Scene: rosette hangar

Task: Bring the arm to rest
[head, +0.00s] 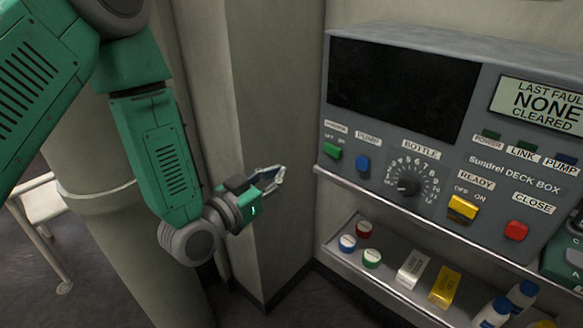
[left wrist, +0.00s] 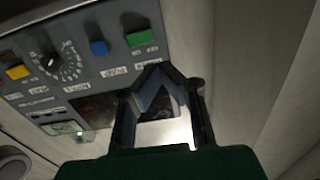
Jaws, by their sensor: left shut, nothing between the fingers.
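My left arm, green and grey, comes in from the left in the head view and hangs bent in front of the wall. My left gripper (head: 279,176) points right, towards the deck box, and is shut and empty. It is apart from the deck box panel (head: 455,172). In the left wrist view the fingertips of my left gripper (left wrist: 157,68) meet in front of the tilted panel (left wrist: 85,75). My right gripper is not seen; a dark green part shows at the right edge of the head view.
The panel has a bottle dial (head: 408,184), green (head: 332,150), blue (head: 362,164), yellow (head: 462,208) and red (head: 516,230) controls. A shelf (head: 345,262) below holds capped jars, boxes and bottles. A white stand (head: 40,205) is at left. Bare wall (head: 275,110) lies behind my gripper.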

